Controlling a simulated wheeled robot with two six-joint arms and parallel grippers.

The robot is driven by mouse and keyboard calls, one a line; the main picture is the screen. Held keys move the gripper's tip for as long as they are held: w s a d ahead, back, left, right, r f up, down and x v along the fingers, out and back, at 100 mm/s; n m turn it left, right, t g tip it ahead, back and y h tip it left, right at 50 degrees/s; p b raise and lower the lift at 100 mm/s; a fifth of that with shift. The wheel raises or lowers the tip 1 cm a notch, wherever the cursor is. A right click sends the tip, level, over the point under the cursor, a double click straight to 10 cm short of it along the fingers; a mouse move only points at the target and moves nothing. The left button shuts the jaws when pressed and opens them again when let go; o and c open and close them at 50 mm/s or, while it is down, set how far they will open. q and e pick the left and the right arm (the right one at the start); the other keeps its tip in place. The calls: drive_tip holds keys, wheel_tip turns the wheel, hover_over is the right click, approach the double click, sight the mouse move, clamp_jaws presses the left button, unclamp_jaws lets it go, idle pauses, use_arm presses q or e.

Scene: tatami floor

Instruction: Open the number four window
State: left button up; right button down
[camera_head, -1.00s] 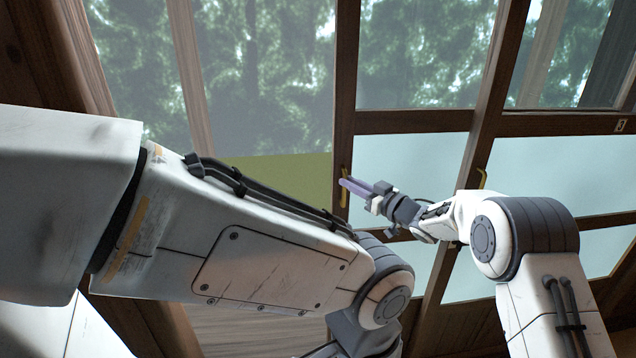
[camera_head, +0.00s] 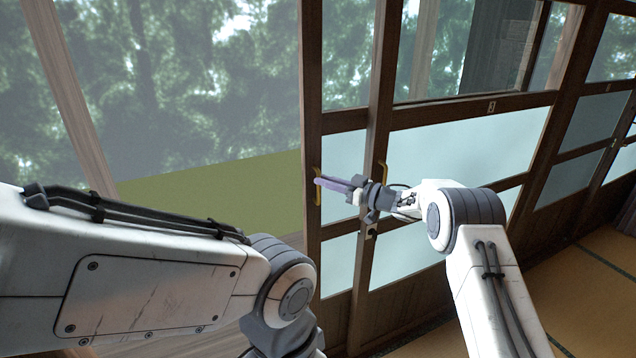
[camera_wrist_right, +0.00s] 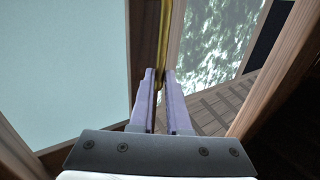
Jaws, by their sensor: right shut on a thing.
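The sliding window (camera_head: 343,270) is a dark wood frame with frosted lower panes. A yellow handle (camera_head: 317,186) is on its left stile, and the handle also shows in the right wrist view (camera_wrist_right: 164,40). My right gripper (camera_head: 322,183) is shut on this handle, its purple fingers on either side of it in the right wrist view (camera_wrist_right: 163,95). A neighbouring panel (camera_head: 450,150) with its own yellow handle (camera_head: 382,178) overlaps much of the window. A small number plate (camera_head: 491,107) is on that panel; its digit is too small to read surely. My left gripper is out of view.
An open gap to the left shows green ground (camera_head: 215,190) and trees outside. A wooden post (camera_head: 65,110) stands at the left. More panels continue to the right. Tatami floor (camera_head: 575,285) lies clear at the lower right.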

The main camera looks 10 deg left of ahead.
drive_tip(key=shift+r, duration=0.2)
drive_tip(key=c, duration=0.9)
unclamp_jaws()
drive_tip(key=shift+a, duration=0.1)
drive_tip(key=shift+f, duration=0.1)
drive_tip(key=b+v, duration=0.2)
drive_tip(key=v, duration=0.8)
drive_tip(key=shift+s+d, duration=0.25)
